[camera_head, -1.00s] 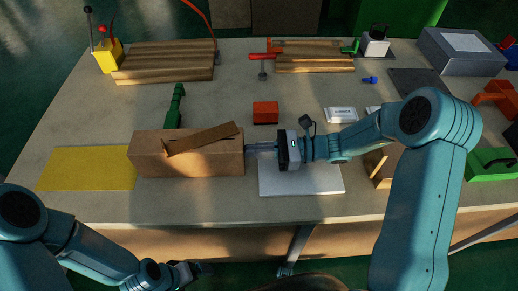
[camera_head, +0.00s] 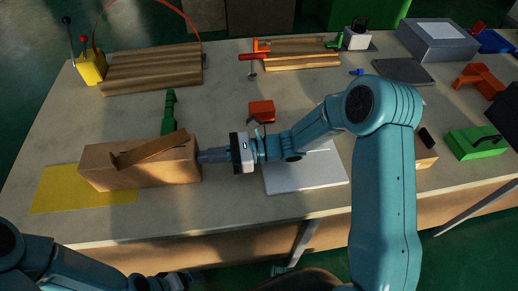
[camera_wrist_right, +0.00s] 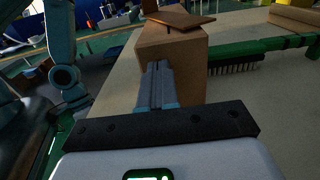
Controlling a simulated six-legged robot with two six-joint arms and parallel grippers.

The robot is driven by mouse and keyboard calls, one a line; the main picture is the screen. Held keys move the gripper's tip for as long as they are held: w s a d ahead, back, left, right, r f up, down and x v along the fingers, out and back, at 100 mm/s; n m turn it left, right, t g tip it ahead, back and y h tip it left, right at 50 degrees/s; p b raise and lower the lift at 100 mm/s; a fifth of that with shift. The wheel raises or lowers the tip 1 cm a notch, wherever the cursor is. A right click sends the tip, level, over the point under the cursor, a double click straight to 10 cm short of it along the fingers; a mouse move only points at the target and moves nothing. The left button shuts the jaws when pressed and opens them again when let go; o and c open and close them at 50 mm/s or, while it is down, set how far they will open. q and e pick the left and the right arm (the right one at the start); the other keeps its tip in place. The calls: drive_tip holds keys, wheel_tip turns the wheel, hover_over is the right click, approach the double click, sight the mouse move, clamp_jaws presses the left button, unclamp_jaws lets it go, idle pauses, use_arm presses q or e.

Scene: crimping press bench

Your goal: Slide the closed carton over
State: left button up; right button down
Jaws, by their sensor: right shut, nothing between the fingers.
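The brown cardboard carton (camera_head: 140,170) stands on the bench, its left part over the yellow mat (camera_head: 55,190). A flap on its top is slightly raised and tilted. My right gripper (camera_head: 202,156) is shut and empty, with its fingertips at the carton's right end face. In the right wrist view the shut fingers (camera_wrist_right: 156,70) point at the carton (camera_wrist_right: 178,55) and overlap its face; they look to be touching it. My left gripper (camera_head: 185,278) is low at the front, below the bench edge; its fingers are too dark to read.
A green-handled brush (camera_head: 169,112) lies just behind the carton. A white board (camera_head: 305,175) is to its right, and a red block (camera_head: 262,110) sits farther back. The yellow mat's left and front parts are bare.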

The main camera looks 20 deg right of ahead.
sight(138, 165)
drive_tip(key=b+x, duration=0.3)
drive_tip(key=x, duration=1.5)
drive_tip(key=shift+f, duration=0.15)
use_arm(q)
drive_tip(key=x, duration=0.3)
drive_tip(key=shift+s+a+f, duration=0.15)
drive_tip(key=shift+a, duration=0.1)
use_arm(e)
drive_tip(key=shift+a, duration=0.1)
drive_tip(key=shift+d, duration=0.4)
wheel_tip(138, 165, up, 11)
drive_tip(key=shift+s+p, duration=0.1)
drive_tip(key=shift+p, duration=0.65)
use_arm(q)
drive_tip(key=shift+s+a+r+p, duration=0.1)
drive_tip(key=shift+r+p, duration=0.15)
drive_tip(key=shift+r, duration=0.35)
drive_tip(key=shift+s+a+r+p, duration=0.1)
drive_tip(key=shift+r+p, duration=0.1)
drive_tip(key=shift+r, duration=0.35)
use_arm(e)
drive_tip(key=x, duration=2.1)
drive_tip(key=shift+f, duration=0.55)
use_arm(q)
drive_tip(key=shift+s, duration=0.1)
